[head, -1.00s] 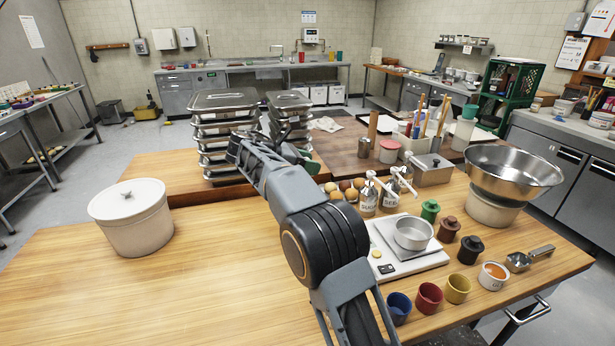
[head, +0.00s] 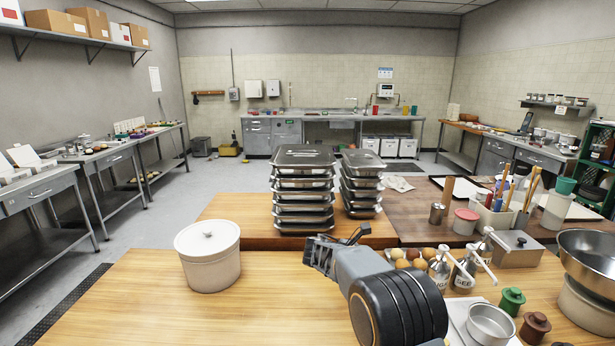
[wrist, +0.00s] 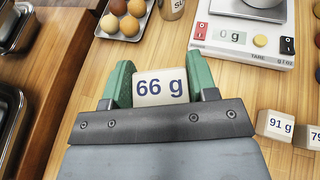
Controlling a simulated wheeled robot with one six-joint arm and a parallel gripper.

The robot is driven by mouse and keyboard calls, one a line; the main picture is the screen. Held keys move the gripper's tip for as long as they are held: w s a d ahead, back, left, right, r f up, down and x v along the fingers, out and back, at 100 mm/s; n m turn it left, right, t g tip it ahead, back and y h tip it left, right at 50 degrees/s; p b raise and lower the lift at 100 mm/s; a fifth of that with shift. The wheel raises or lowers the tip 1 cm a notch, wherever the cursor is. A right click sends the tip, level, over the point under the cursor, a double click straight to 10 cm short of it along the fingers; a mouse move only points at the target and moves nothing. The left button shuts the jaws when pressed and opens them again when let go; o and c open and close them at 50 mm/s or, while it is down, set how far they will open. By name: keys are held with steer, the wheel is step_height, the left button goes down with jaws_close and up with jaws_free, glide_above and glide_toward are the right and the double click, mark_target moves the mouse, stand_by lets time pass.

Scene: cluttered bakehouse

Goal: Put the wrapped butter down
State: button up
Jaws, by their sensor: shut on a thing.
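A pale block labelled "66 g" (wrist: 160,88), which looks like the wrapped butter, sits between the green jaws of my gripper (wrist: 161,76) in the wrist view. The jaws are shut on its two sides, and the wooden tabletop shows beyond it. In the head view my gripper (head: 338,243) is in front of the stacked steel pans, and the block cannot be made out there. Two similar blocks, "91 g" (wrist: 275,126) and one partly cut off (wrist: 309,136), stand on the wood at the right of the wrist view.
A scale (wrist: 246,42) reading 0 g and a tray of eggs (wrist: 101,31) lie beyond the gripper. Stacked pans (head: 303,190) stand behind it, and a lidded white crock (head: 208,262) to the left. Bare wood (head: 270,300) shows between the crock and my arm.

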steer(key=s+f+n+t+y+p, duration=0.1)
steer(key=s+f+p, duration=0.1)
steer(key=s+p, duration=0.4)
steer(key=s+a+f+n+t+y+p, duration=0.1)
steer(key=s+n+t+p, duration=0.1)
steer(key=s+p, duration=0.3)
steer(key=shift+s+a+f+n+t+p, duration=0.15)
steer(key=shift+s+f+n+t+p, duration=0.2)
steer(key=shift+s, duration=0.65)
